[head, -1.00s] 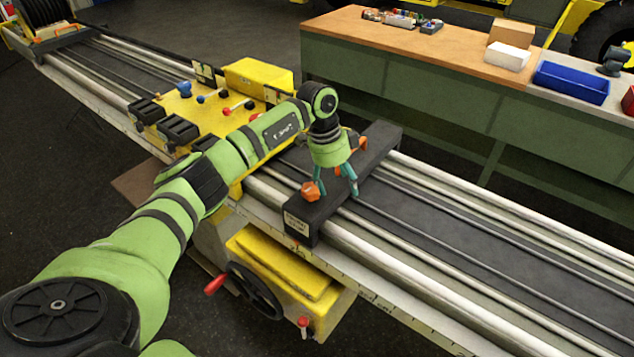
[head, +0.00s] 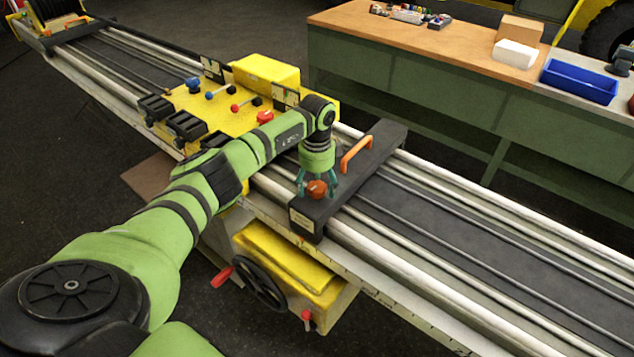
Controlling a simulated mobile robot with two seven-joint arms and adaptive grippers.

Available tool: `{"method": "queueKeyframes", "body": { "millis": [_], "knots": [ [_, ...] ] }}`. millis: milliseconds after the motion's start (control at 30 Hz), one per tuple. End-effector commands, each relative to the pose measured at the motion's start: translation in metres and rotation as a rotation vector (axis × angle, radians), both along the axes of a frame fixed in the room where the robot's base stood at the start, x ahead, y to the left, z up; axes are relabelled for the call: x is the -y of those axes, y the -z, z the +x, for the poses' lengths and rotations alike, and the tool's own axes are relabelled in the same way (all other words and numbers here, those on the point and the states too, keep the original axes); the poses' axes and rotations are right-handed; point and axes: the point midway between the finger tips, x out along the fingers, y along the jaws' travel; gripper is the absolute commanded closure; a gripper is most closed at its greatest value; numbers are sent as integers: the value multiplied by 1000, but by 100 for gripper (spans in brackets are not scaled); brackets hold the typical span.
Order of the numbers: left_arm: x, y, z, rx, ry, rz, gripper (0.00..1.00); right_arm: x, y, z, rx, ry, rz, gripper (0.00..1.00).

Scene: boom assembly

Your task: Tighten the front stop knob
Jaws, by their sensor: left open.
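The front stop is a dark block (head: 306,217) lying across the rails, with a pale label on its near end. Its orange-red knob (head: 317,188) sits on top near that end. My left gripper (head: 316,187) points down over the knob, with its teal fingers spread on either side of it. The gripper is open; I cannot tell whether the fingers touch the knob. An orange handle (head: 356,153) stands on the same block farther back. My right gripper is not in view.
The yellow carriage (head: 205,111) with levers and black boxes stands on the rails left of the stop. A handwheel (head: 258,287) and red-handled levers hang below. A green workbench (head: 420,82) with a blue tray (head: 579,81) stands behind. The rails to the right are clear.

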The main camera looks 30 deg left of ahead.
Motion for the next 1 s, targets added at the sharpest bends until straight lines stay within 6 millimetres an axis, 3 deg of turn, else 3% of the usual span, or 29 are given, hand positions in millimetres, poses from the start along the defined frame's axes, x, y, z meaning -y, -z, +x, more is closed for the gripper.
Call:
{"method": "queueKeyframes", "body": {
  "millis": [67,200,233,667,1000],
  "knots": [
    [0,0,0,0,0,0,26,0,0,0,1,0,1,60],
    [0,0,0,1,0,-1,78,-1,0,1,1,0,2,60],
    [0,0,0,1,0,-1,83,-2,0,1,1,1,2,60],
    [0,1,0,0,47,1,83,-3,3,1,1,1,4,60],
    [0,2,0,1,280,0,83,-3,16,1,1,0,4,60]
  ]
}}
